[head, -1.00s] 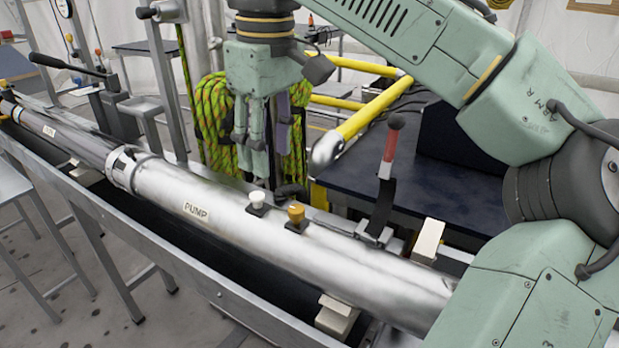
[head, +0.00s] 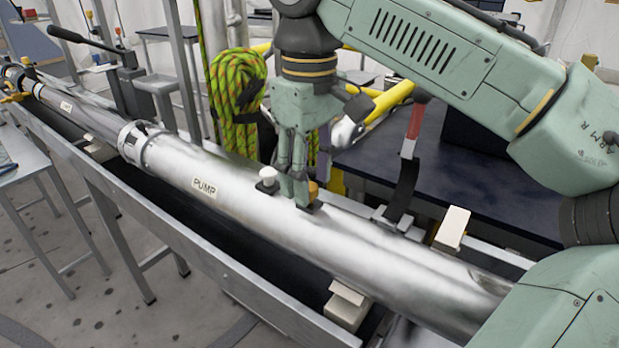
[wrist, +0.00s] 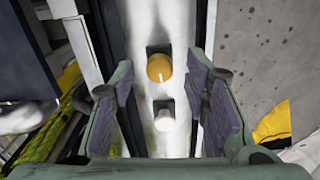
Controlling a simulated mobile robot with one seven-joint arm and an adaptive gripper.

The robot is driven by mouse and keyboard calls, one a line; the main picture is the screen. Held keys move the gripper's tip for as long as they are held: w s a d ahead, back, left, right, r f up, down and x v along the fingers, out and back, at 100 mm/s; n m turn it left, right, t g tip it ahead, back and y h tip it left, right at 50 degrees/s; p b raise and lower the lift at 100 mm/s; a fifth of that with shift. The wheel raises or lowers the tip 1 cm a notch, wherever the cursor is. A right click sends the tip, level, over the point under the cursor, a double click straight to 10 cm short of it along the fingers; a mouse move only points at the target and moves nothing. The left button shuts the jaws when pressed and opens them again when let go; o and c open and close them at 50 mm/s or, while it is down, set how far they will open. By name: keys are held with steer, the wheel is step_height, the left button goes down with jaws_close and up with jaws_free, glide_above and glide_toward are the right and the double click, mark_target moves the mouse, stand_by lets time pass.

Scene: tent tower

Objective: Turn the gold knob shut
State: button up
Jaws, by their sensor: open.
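The gold knob (wrist: 159,67) sits on a dark square base on the silver pump tube (head: 245,205). In the wrist view it lies between the lines of my two fingers, a little beyond their tips. A white knob (wrist: 164,115) stands beside it, nearer the gripper's palm in that view; it also shows in the head view (head: 268,177). My gripper (head: 298,192) is open and points down, low over the tube at the gold knob. In the head view its fingers hide most of the gold knob (head: 313,190). I cannot tell whether a finger touches it.
A red-handled lever (head: 412,132) stands right of the knobs. Yellow rails (head: 388,98) and a coiled green rope (head: 236,85) are behind the gripper. A dark table (head: 375,165) lies beyond the tube. The tube rests in a metal trough (head: 190,268).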

steer(key=shift+f, duration=0.35)
steer(key=shift+c, duration=0.3)
jaws_close()
